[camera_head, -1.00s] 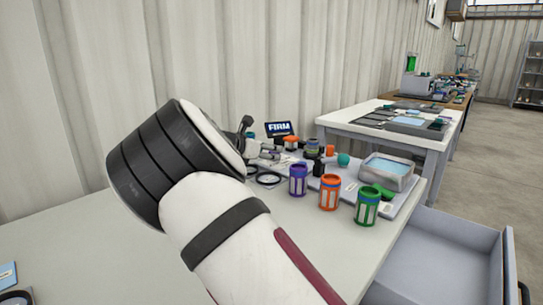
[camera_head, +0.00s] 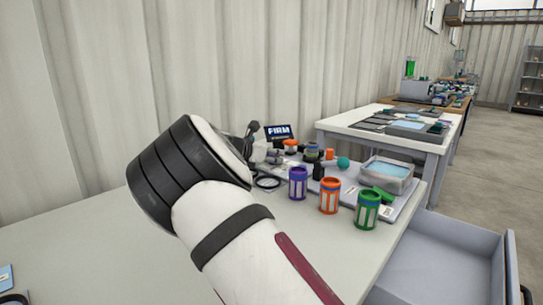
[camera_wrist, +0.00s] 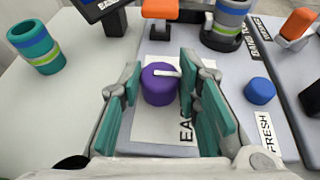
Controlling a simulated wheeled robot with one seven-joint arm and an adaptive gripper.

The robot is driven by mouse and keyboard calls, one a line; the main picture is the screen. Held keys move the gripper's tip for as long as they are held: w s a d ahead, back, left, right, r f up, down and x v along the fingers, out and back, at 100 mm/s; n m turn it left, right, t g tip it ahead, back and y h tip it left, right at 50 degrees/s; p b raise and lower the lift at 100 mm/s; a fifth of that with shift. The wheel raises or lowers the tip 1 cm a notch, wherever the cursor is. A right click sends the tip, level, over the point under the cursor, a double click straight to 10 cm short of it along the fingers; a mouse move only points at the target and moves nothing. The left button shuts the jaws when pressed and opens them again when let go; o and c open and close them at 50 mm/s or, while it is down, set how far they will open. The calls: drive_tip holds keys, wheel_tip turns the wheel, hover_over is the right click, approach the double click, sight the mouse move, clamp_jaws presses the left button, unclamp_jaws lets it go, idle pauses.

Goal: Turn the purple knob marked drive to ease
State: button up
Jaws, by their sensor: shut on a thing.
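The purple knob (camera_wrist: 158,88) sits on a pale label plate on a grey board in the wrist view. Its white pointer points to the right. Dark letters "EA" show on the plate below right of the knob; the rest is hidden by my right finger. My gripper (camera_wrist: 161,78) is shut on the knob, with its teal-padded fingers on either side. In the head view my arm hides the knob and most of the gripper. A screen (camera_head: 279,132) behind the board reads "FIRM".
An orange-topped part (camera_wrist: 160,10) stands behind the knob, and a blue button (camera_wrist: 259,90) is to its right. Purple (camera_head: 298,184), orange (camera_head: 329,196) and green (camera_head: 367,210) containers stand along the front. An open drawer (camera_head: 450,262) juts out at right.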

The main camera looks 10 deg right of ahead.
drive_tip(key=shift+g, duration=0.3)
drive_tip(key=m+p, duration=0.1)
drive_tip(key=g+h+p, duration=0.1)
drive_tip(key=shift+w+a+r+m+p, duration=0.1)
drive_tip(key=shift+w+a+m+p, duration=0.1)
drive_tip(key=shift+m+p, duration=0.15)
drive_tip(key=shift+m+g+h+p, duration=0.45)
drive_tip(key=shift+m+g+h, duration=0.05)
drive_tip(key=shift+m+g, duration=0.1)
drive_tip(key=o, duration=1.1)
drive_tip(key=shift+o, duration=0.2)
drive_tip(key=v, duration=1.1)
drive_tip(key=shift+s+a+r, duration=0.2)
drive_tip(key=shift+a, duration=0.15)
